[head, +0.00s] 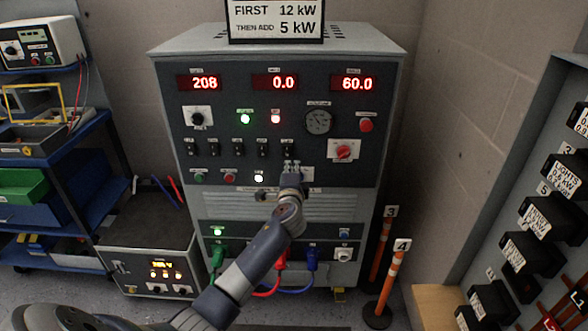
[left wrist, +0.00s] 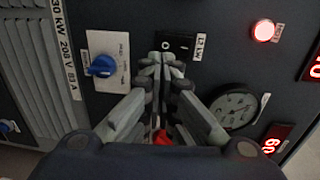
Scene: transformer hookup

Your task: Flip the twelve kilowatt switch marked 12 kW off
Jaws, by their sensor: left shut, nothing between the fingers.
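The 12 kW switch (left wrist: 179,44) is a black rocker with a "12 kW" label beside it, just beyond my fingertips in the left wrist view. In the head view it appears to be the rightmost black switch (head: 288,147) of the row on the grey load bank (head: 270,207). My left gripper (head: 291,168) is shut and empty, its tips just below that switch. The fingertips also show in the left wrist view (left wrist: 160,62). I cannot tell whether they touch the switch, or its position. My right gripper is not in view.
A blue knob (left wrist: 103,66) sits beside the fingers. A gauge (head: 318,121) and a red rotary switch (head: 343,151) lie to the right on the panel. The displays read 208, 0.0 and 60.0. Orange-white posts (head: 393,265) stand at right; a blue cart (head: 55,180) stands left.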

